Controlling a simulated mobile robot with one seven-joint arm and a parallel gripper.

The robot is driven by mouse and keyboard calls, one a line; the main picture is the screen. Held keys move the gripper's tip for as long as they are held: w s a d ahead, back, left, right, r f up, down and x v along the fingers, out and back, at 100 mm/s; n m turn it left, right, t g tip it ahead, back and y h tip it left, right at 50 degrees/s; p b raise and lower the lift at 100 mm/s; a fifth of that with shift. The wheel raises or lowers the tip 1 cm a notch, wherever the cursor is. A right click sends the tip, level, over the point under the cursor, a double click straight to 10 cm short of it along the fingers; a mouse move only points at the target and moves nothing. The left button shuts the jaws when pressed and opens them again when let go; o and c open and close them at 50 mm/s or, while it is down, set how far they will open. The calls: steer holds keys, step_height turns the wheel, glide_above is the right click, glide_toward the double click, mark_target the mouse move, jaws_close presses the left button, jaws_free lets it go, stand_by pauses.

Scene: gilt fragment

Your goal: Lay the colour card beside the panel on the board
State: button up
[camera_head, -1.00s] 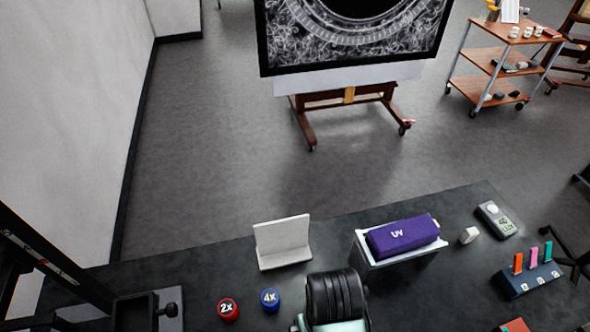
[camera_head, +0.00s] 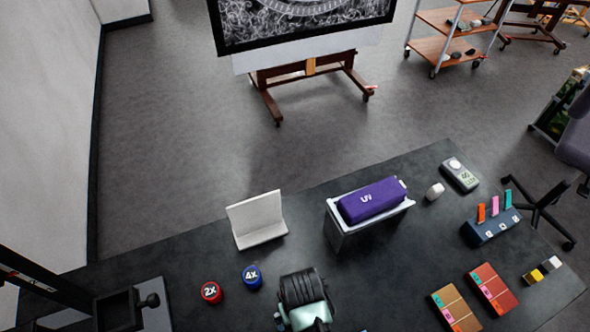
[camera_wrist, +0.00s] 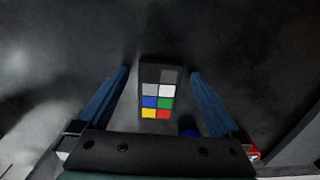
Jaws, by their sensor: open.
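The colour card (camera_wrist: 158,92) is a dark slip with grey, white, blue, green, yellow and red patches. In the wrist view it lies on a dark surface, between the two blue-grey fingers of my gripper (camera_wrist: 160,76) as seen from above. My gripper is open, with a gap on both sides of the card. I cannot tell how far the fingertips are above the surface. I cannot make out the card in the head view. Neither the panel nor the board can be told for sure in these frames.
The dark table (camera_head: 150,255) bears a red 2x puck (camera_head: 211,292), a blue 4x puck (camera_head: 252,276), a white angled stand (camera_head: 257,221), a purple UV case (camera_head: 371,201) on a box, and a rack with coloured tabs (camera_head: 491,226). A black clamp (camera_head: 118,310) stands at left.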

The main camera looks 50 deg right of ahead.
steer(key=shift+f, duration=0.1)
steer(key=c, duration=1.6)
